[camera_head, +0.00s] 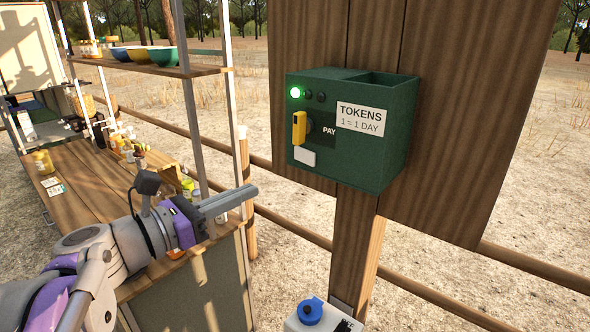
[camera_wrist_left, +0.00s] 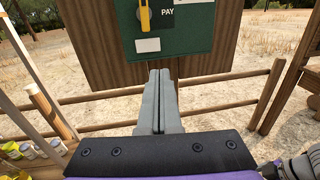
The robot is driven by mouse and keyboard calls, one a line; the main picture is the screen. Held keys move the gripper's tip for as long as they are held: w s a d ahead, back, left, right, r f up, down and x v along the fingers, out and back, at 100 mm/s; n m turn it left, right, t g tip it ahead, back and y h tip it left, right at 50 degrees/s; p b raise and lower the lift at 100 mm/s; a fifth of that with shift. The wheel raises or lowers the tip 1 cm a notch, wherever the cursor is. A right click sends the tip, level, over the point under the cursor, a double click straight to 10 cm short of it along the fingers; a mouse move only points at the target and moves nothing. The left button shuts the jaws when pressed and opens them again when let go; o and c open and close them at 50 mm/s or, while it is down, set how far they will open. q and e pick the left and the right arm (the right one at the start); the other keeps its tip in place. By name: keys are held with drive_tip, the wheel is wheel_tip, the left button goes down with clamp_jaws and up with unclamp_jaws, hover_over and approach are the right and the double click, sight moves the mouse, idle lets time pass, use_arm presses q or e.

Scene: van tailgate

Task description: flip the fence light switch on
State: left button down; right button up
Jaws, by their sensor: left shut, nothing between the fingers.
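A green box (camera_head: 352,150) marked TOKENS and PAY is mounted on a brown board. On its front a yellow lever (camera_head: 299,127) stands upright, below a lit green lamp (camera_head: 295,92) and two dark round spots. The lever's lower part shows in the left wrist view (camera_wrist_left: 144,18). No part is labelled as a light switch; I cannot tell whether the lever is one. My left gripper (camera_head: 252,190) is shut and empty, in front of the box, lower and to its left, apart from it. In the left wrist view its fingers (camera_wrist_left: 160,76) point toward the board below the box. My right gripper is not in view.
A white box with a blue knob (camera_head: 311,312) sits low by the post. A wooden counter (camera_head: 100,190) with jars and a bowl shelf (camera_head: 150,66) stands left. Wooden fence rails (camera_head: 290,228) run behind. The air between gripper and green box looks clear.

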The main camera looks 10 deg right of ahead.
sight(313, 163)
use_arm(q)
drive_tip(key=p+x, duration=0.1)
drive_tip(key=x, duration=1.3)
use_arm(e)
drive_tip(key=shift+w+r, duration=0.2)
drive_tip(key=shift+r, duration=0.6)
use_arm(q)
drive_tip(key=shift+d, duration=0.1)
